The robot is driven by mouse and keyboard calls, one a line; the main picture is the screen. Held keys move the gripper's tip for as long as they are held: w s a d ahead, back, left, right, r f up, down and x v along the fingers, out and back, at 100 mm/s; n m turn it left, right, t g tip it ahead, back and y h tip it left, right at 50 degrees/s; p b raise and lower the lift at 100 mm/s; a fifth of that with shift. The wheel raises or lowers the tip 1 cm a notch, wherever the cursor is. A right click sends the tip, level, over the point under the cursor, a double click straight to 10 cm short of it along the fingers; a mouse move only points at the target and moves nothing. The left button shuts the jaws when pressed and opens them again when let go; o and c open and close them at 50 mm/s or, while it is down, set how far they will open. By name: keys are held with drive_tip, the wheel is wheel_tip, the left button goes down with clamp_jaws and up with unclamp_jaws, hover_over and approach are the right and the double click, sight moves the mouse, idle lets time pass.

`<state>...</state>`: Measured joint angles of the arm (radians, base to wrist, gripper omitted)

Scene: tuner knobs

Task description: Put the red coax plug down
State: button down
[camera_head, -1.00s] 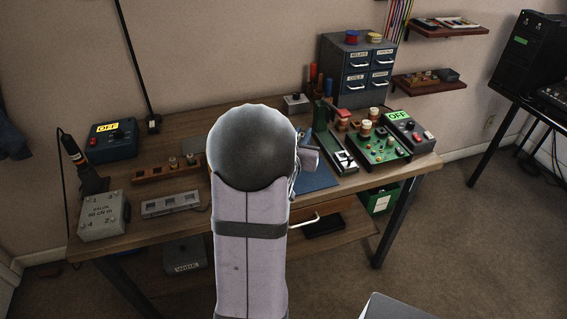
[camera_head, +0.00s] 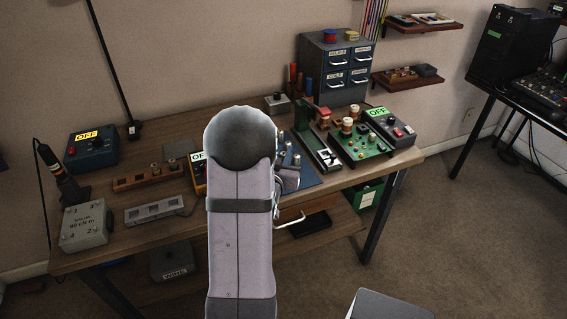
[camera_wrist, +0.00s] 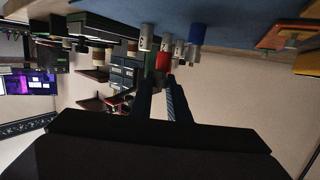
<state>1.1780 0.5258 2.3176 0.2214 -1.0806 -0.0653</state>
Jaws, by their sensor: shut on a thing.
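The red coax plug (camera_wrist: 163,62) is at the tips of my gripper (camera_wrist: 163,80) in the wrist view, with the dark fingers shut on it. The wrist picture is upside down, with the blue mat (camera_wrist: 170,12) at its top. Whether the red plug touches the mat is not clear. In the head view my arm hides the gripper and the red plug; several silver plugs (camera_head: 284,140) show on the blue mat (camera_head: 312,178) just right of the arm.
Right of the mat are a grey slotted tray (camera_head: 322,155), a green board with knobs (camera_head: 362,150) and a grey OFF box (camera_head: 390,127). A drawer cabinet (camera_head: 337,68) stands behind. Left are a wooden rack (camera_head: 148,178), a grey block (camera_head: 153,209) and a blue OFF box (camera_head: 93,150).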

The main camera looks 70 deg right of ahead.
drive_tip(key=shift+f, duration=1.85)
drive_tip(key=shift+f, duration=0.2)
drive_tip(key=c, duration=2)
unclamp_jaws()
drive_tip(key=shift+c, duration=0.2)
drive_tip(key=shift+o, duration=0.3)
drive_tip(key=shift+r, duration=0.25)
